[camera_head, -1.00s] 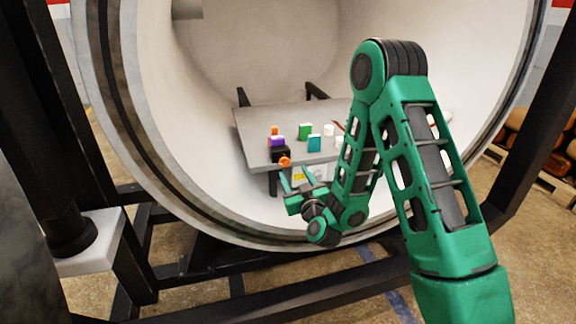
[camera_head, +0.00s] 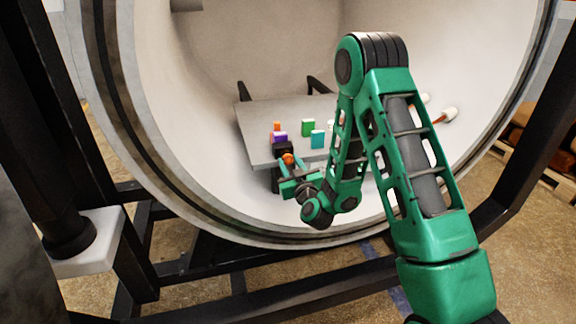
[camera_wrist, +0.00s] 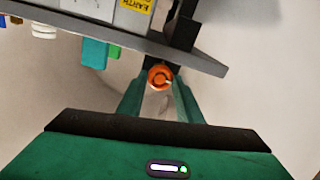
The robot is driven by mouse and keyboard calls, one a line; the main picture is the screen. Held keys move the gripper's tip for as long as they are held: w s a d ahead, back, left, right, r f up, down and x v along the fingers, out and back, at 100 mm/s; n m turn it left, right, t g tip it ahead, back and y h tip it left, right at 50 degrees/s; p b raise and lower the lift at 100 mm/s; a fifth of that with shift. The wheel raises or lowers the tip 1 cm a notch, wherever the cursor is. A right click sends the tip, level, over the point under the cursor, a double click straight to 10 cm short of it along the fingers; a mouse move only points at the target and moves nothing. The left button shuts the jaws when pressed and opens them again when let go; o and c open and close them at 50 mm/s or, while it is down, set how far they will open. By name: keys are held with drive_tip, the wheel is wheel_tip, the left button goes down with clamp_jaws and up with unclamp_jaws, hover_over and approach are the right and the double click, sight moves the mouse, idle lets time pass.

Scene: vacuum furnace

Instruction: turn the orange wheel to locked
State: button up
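The orange wheel (camera_head: 288,159) is small and round, on the front of a black block (camera_head: 283,148) at the front edge of the grey table. In the wrist view the orange wheel (camera_wrist: 160,77) faces me and shows a dark curved mark. My gripper (camera_head: 287,168) is at the wheel. In the wrist view my gripper's two green fingers (camera_wrist: 159,90) stand apart, one on each side of the wheel. I cannot tell whether they touch it. The wheel's lock state is not readable.
The grey table (camera_head: 252,125) stands inside the large white furnace chamber (camera_head: 225,60). A bottle-like item (camera_head: 443,116) lies to the right. The round chamber rim (camera_head: 160,190) surrounds the opening.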

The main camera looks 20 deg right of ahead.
drive_tip(key=shift+a+f, duration=0.1)
drive_tip(key=shift+a, duration=0.1)
drive_tip(key=shift+d+m, duration=0.1)
drive_tip(key=shift+m, duration=0.2)
drive_tip(key=m, duration=0.3)
drive_tip(key=shift+s+m, duration=0.1)
drive_tip(key=shift+m, duration=0.3)
drive_tip(key=m, duration=0.4)
drive_tip(key=shift+f+m, duration=0.1)
drive_tip(key=shift+m, duration=0.2)
drive_tip(key=m, duration=0.4)
drive_tip(key=shift+f+m, duration=0.1)
drive_tip(key=shift+m, duration=2.3)
